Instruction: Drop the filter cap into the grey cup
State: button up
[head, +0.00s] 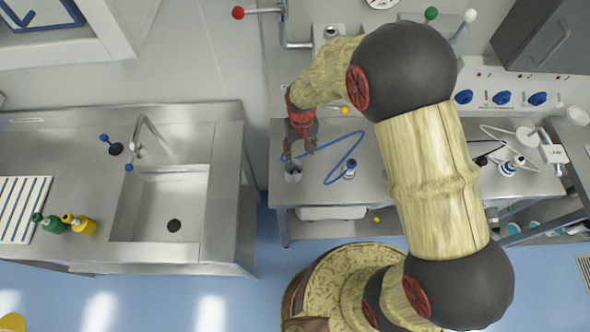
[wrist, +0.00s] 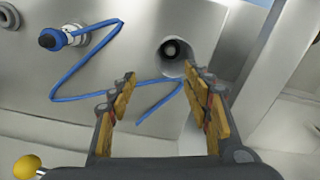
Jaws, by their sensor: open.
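The grey cup (head: 293,175) stands on the steel bench near its left front corner in the head view. In the wrist view I look into the cup (wrist: 176,67), just beyond my fingertips. A small dark round piece (wrist: 170,49) shows inside it. It may be the filter cap, but it is too small to be sure. My gripper (head: 300,152) is above the cup, with its fingers pointing down. In the wrist view my gripper (wrist: 160,82) has its two fingers wide apart, with nothing between them.
A blue hose (head: 345,155) lies on the bench beside the cup. A blue-and-white fitting (head: 350,169) stands to the right. A sink (head: 165,205) is in the counter at left, across a gap.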

jog(key=shift+r, duration=0.1)
notch_tip(320, 180, up, 12)
dwell(0.5)
dwell(0.4)
jog(key=s+d+r+m+t+b, duration=0.1)
jog(key=s+d+t+b, duration=0.1)
jog(key=s+d+b, duration=0.5)
jog(key=s+d+r+m+t+b, duration=0.1)
jog(key=s+d+r+t+b, duration=0.1)
jog(key=s+d+b, duration=0.5)
jog(key=s+t+b, duration=0.1)
jog(key=s+b, duration=0.3)
jog(key=s, duration=0.2)
jog(key=shift+m+t+b, duration=0.3)
jog(key=shift+b, duration=0.1)
jog(key=shift+d+r, duration=0.1)
dwell(0.7)
